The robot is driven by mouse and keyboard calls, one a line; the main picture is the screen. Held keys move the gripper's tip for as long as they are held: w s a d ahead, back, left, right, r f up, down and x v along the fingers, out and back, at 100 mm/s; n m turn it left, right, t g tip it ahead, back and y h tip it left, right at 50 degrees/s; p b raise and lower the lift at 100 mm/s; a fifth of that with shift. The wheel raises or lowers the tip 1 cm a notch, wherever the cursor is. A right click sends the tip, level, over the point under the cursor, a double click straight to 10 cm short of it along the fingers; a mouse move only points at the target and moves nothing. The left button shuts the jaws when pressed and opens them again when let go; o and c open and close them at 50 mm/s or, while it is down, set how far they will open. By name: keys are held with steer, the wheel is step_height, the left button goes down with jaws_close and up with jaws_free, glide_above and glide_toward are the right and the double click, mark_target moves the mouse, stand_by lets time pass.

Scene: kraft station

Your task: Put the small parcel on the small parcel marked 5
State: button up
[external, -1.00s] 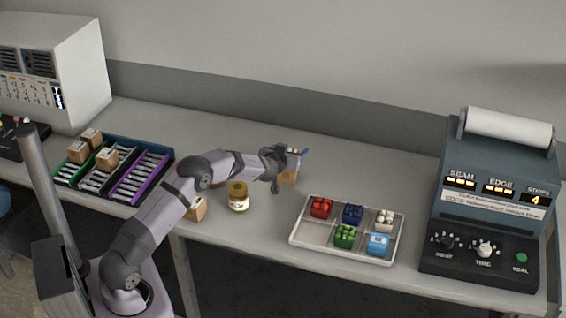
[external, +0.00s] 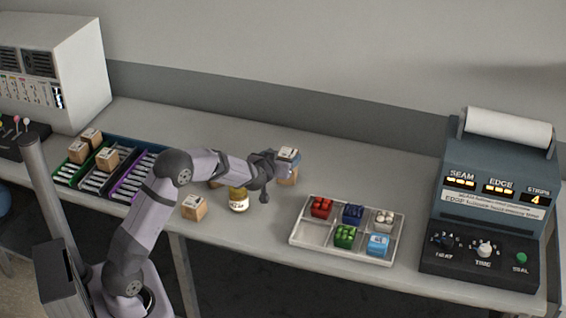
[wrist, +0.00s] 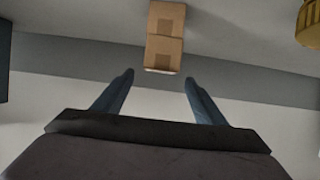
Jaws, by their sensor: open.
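Two small brown cardboard parcels stand stacked on the table near its middle. The upper parcel (external: 289,154) has a pale label on top and rests on the lower parcel (external: 288,177). In the wrist view, which is upside down, the upper parcel (wrist: 163,53) is nearer the fingers and the lower one (wrist: 166,19) is beyond it. My gripper (wrist: 158,77) is open, with its blue fingers apart and nothing held between them. In the external view my gripper (external: 281,164) is just left of the stack. I cannot read a 5 on either parcel.
A gold-lidded jar (external: 238,199) and another parcel (external: 194,207) stand left of the stack. Parcels sit on the coloured racks (external: 129,186) farther left. A white tray (external: 313,245) with coloured blocks is at right, before the sealing machine (external: 490,205). The table behind the stack is clear.

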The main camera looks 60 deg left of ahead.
steer(key=shift+v, duration=1.05)
steer(key=s+d+f+m+h, duration=0.1)
steer(key=d+m+h, duration=0.15)
steer(key=d, duration=0.55)
steer(key=s+d+f+m+h, duration=0.1)
steer(key=d+f+h, duration=0.1)
steer(key=d+h, duration=0.35)
steer(key=s+d+f+m+g+h, duration=0.1)
steer(key=s+d+f+m+g, duration=0.2)
steer(key=s+d, duration=0.75)
steer(key=s+d+f+m+g, duration=0.1)
steer(key=s+d+f+g, duration=0.1)
steer(key=s, duration=0.9)
steer(key=s+d+f+m+g, duration=0.1)
steer(key=s+d+f+g, duration=0.2)
steer(key=s, duration=0.8)
steer(key=shift+s+d+f+g+h, duration=0.2)
steer(key=shift+s+d+g+h, duration=0.15)
steer(key=shift+d+g, duration=0.5)
steer(key=shift+m, duration=0.25)
